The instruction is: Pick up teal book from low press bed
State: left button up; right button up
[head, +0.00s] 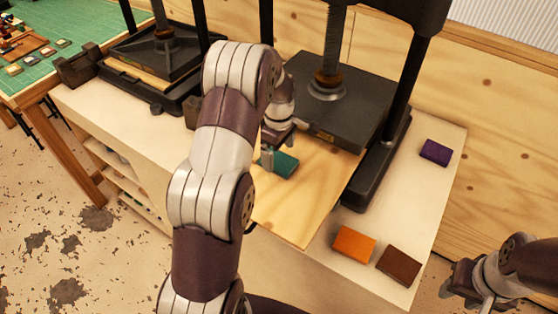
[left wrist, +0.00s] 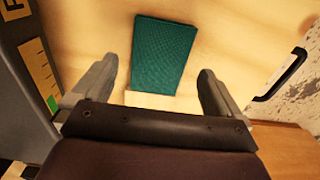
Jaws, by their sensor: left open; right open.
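The teal book (head: 285,164) lies flat on the pale wooden bed (head: 300,208) of the larger press, partly hidden by my left gripper. It also shows in the left wrist view (left wrist: 163,52), beyond and between the fingertips. My left gripper (left wrist: 158,88) is open, with nothing between its fingers. In the head view my left gripper (head: 270,156) is right at the book's left end; whether it touches the book I cannot tell. My right gripper (head: 480,295) is open and empty at the lower right, past the table's edge.
An orange book (head: 354,243), a brown book (head: 397,263) and a purple book (head: 435,152) lie on the white tabletop (head: 436,190). The press's dark plate (head: 335,115) and post (head: 405,80) stand behind and right. A smaller press (head: 150,70) stands at the back left.

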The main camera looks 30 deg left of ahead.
aim_at(279, 163)
pick_arm(q)
jog(key=shift+w+f, duration=0.1)
jog(key=shift+f, duration=1.25)
jog(key=c, duration=1.1)
